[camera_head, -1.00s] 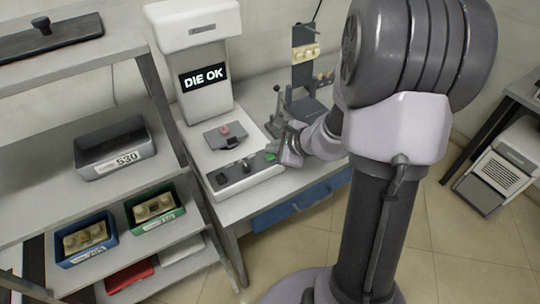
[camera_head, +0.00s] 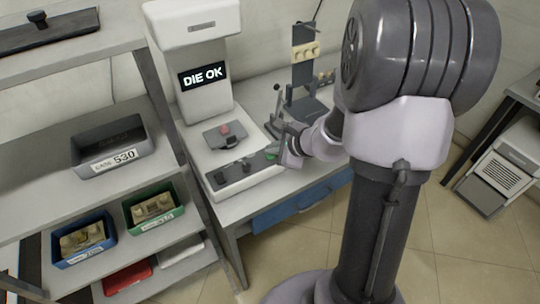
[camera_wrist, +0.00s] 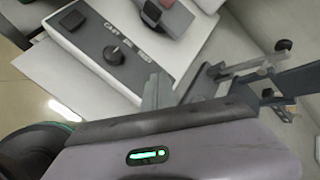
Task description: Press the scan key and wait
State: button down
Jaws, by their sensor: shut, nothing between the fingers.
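The white scanning machine (camera_head: 205,85) stands on the bench, and its dark screen (camera_head: 202,76) reads "DIE OK". Its low front panel (camera_head: 240,172) carries a dark strip with black controls and a green key (camera_head: 271,156) at the right end. No label on the green key can be read. My gripper (camera_head: 281,157) is shut and empty, right at that end of the panel; I cannot tell whether it touches the key. In the wrist view the shut fingers (camera_wrist: 152,92) are beside the panel's end, past a black knob (camera_wrist: 112,54); the green key is not visible there.
A grey plate with a red-topped piece (camera_head: 225,130) sits on the machine. A press-like stand (camera_head: 303,70) is close behind my gripper. A shelf rack (camera_head: 110,205) at left holds a grey bin (camera_head: 112,150), a blue bin (camera_head: 82,240) and a green bin (camera_head: 153,207).

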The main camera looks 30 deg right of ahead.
aim_at(272, 157)
jog(key=shift+f+b, duration=0.5)
jog(key=shift+b, duration=0.1)
dwell(0.4)
dwell(0.3)
jog(key=shift+r+p, duration=0.65)
jog(key=shift+r, duration=0.25)
notch_tip(272, 157, up, 5)
jog(key=p, duration=0.4)
jog(key=shift+r, duration=0.1)
